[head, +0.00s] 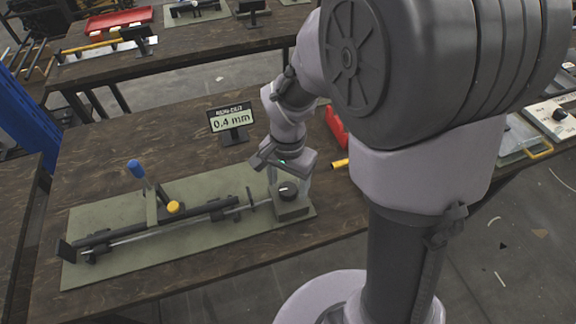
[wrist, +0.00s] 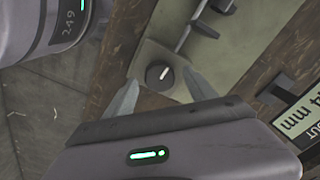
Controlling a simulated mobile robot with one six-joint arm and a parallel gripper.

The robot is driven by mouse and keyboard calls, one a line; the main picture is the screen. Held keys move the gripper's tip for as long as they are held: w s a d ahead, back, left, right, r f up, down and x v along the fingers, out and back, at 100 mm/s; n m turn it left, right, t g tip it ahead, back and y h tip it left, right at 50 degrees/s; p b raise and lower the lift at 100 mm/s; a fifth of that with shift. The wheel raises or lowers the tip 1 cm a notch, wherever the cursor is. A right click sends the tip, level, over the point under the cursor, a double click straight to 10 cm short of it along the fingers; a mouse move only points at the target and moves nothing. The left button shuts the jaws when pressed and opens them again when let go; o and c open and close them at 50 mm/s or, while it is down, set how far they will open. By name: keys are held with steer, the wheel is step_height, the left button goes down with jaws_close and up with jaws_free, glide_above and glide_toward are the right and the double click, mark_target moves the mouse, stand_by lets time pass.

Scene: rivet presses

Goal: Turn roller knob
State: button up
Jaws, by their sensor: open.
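The roller knob (head: 288,189) is a round black knob with a white pointer line. It sits on a small grey block (head: 293,209) at the right end of the press on a green mat (head: 90,222). In the wrist view the knob (wrist: 159,76) lies just past the tips of my gripper (wrist: 160,80), between its two fingers. My gripper (head: 290,178) is open and empty above the knob. The fingers look apart from the knob, but the exact height is hard to tell. A display (head: 231,119) behind the mat reads 0.4 mm.
The press has a blue-topped lever (head: 136,170) and a yellow knob (head: 173,207) to the left. A red bin (head: 337,127) and a yellow-ended item (head: 340,163) lie right of my gripper. Bare wooden tabletop (head: 110,150) lies behind the mat.

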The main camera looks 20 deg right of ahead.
mark_target(288, 188)
step_height(288, 188, up, 16)
steer(key=p, duration=0.6)
steer(key=shift+r, duration=0.15)
steer(key=s+a+r+n+t+y+b, duration=0.1)
steer(key=s+a+r+n+t, duration=0.1)
steer(key=s, duration=0.4)
steer(key=s+a+r+n+t+y+b, duration=0.1)
steer(key=s+a+r+n+t+b, duration=0.1)
steer(key=s, duration=0.4)
steer(key=shift+s+n+t, duration=0.4)
steer(key=shift+n+t, duration=0.3)
steer(key=shift+t, duration=0.2)
steer(key=shift+r, duration=0.1)
